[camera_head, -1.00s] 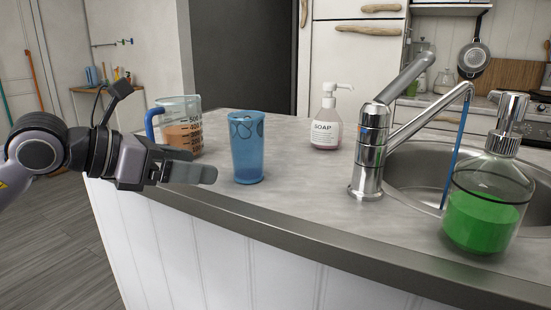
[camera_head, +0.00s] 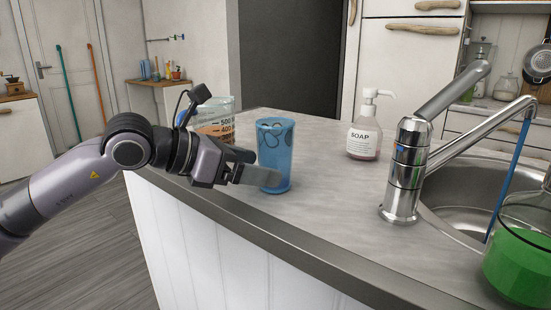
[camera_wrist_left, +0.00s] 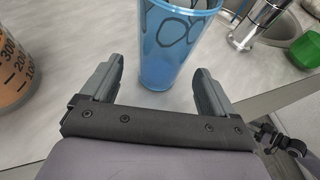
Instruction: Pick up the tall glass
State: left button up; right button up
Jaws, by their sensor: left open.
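The tall glass (camera_head: 277,150) is blue and see-through with a dark looped pattern near the rim. It stands upright on the grey counter. In the left wrist view the glass (camera_wrist_left: 172,45) is straight ahead, just beyond and between the fingertips. My left gripper (camera_head: 262,178) is open and low beside the glass; one finger overlaps the glass's lower left in the head view. In the wrist view both fingers of my left gripper (camera_wrist_left: 160,85) are apart with nothing held between them. My right gripper is not in view.
A measuring jug (camera_head: 217,122) with orange-brown contents stands left of the glass, partly behind my left wrist. A soap bottle (camera_head: 364,138), a chrome tap (camera_head: 404,170), a sink (camera_head: 465,185) and a green-liquid dispenser (camera_head: 517,262) stand to the right. Counter right of the glass is clear.

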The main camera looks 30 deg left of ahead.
pick_arm(q)
jog(key=shift+p+x, duration=0.9)
jog(key=shift+x, duration=0.35)
jog(key=shift+p+x, duration=0.3)
jog(key=shift+x, duration=0.95)
jog(key=shift+s+f, duration=0.1)
jog(key=shift+f, duration=0.05)
jog(key=c, duration=1.2)
notch_tip(320, 180, up, 20)
jog(key=p, duration=0.5)
